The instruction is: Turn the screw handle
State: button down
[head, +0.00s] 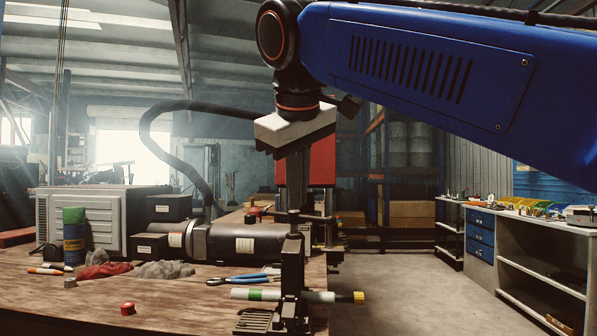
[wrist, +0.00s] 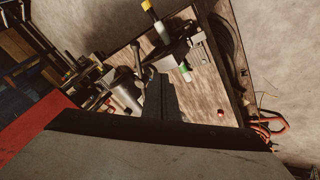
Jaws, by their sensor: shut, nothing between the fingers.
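The crimper (head: 291,272) stands upright at the front right of the wooden bench. Its screw handle, a thin dark crossbar (head: 318,218), lies roughly level at its top; part of it also shows in the wrist view (wrist: 137,56). A white hose (head: 325,296) with a green band and a yellow end lies across the crimper's lower part; it also shows in the wrist view (wrist: 162,32). My gripper (head: 293,205) points down, shut and empty, with its tips at the handle's height. I cannot tell whether it touches the bar. In the wrist view the fingers (wrist: 157,90) hide part of the crimper.
Blue-handled pliers (head: 240,279) and a dark cylindrical motor (head: 240,242) lie left of the crimper. Grey rags (head: 163,270), a red cap (head: 127,308) and a blue can (head: 73,240) are farther left. The floor right of the bench is clear up to the shelves (head: 540,260).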

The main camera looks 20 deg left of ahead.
jog(key=w+f, duration=0.3)
jog(key=w, duration=0.2)
jog(key=shift+d, duration=0.45)
